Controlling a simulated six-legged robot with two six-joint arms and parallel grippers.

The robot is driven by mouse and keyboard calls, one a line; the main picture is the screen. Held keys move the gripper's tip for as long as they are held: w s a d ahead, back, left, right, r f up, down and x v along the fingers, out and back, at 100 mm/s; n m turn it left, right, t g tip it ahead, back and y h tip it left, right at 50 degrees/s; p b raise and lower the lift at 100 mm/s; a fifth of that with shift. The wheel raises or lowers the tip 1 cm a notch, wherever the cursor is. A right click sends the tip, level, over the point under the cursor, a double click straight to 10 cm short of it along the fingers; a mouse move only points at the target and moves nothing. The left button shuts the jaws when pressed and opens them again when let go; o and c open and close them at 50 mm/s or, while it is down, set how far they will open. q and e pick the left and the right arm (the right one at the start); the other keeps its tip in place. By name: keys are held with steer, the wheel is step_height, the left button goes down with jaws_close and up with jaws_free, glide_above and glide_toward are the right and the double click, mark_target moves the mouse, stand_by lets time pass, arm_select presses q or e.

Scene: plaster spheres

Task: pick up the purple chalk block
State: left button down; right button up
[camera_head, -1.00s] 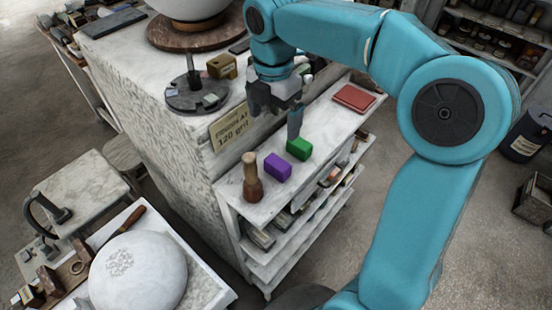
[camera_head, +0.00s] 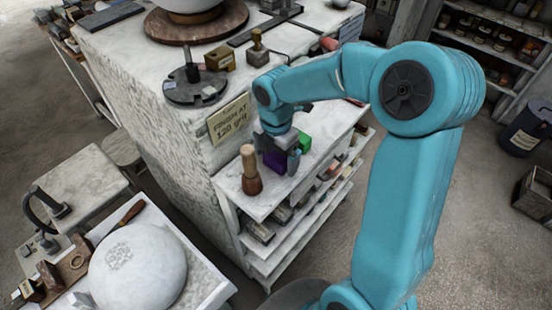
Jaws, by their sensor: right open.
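The purple chalk block (camera_head: 275,162) lies on the white top of the low shelf unit (camera_head: 232,186). My right gripper (camera_head: 279,160) is open and has come down over the block, with its fingers around or just beside it. The gripper hides part of the block, and I cannot tell whether the fingers touch it. The green block (camera_head: 305,142) sits just to the right and behind, partly hidden by the gripper. My left gripper is not in view.
A wooden-handled tool (camera_head: 250,170) stands upright just left of the purple block. A taller stone block with a sign (camera_head: 229,119) rises behind the shelf. A white plaster dome (camera_head: 137,268) lies at the lower left.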

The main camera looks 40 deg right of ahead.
mark_target(276, 155)
steer(key=shift+d+f, duration=0.1)
steer(key=shift+f, duration=0.4)
steer(key=c, duration=1.1)
steer(key=shift+c, duration=0.2)
steer(key=shift+r, duration=0.15)
step_height(276, 155, up, 20)
steer(key=p, duration=0.1)
